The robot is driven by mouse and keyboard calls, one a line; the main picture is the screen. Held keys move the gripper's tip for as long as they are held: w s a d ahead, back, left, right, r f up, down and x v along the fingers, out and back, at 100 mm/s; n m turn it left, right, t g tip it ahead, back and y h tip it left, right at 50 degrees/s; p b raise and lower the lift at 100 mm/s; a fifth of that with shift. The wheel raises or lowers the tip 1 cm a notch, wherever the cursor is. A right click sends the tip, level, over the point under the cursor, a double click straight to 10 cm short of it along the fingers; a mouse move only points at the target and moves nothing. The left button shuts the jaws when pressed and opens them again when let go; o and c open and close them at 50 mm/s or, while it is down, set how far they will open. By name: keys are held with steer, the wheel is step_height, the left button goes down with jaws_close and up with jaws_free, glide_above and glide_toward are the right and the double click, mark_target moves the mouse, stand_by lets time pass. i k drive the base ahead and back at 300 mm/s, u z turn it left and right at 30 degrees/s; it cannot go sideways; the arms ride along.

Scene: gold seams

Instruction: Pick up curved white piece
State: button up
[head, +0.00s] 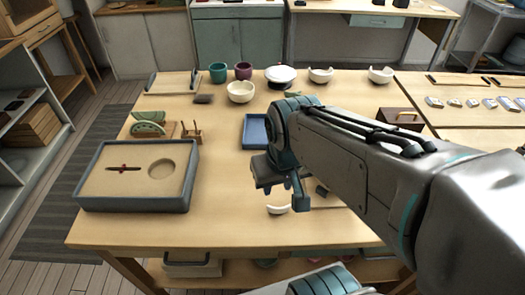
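A small curved white piece (279,210) lies on the wooden table (225,225), near its front edge. My gripper (290,194) points down just above and behind the piece in the picture. My arm comes in from the right and hides part of the table. The fingers are small and partly covered by the gripper body, so I cannot tell how far apart they are. I see no contact between the fingers and the piece.
A sand-filled tray (90,193) stands at the left, and a blue tray (256,131) lies behind my gripper. White bowls (240,92), two broken white bowls (320,76) and cups (218,73) stand at the back.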

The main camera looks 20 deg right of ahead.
mark_target(273, 210)
steer(key=k, duration=1)
steer(key=u, duration=1.25)
steer(key=i, duration=1.2)
steer(key=z, duration=2.4)
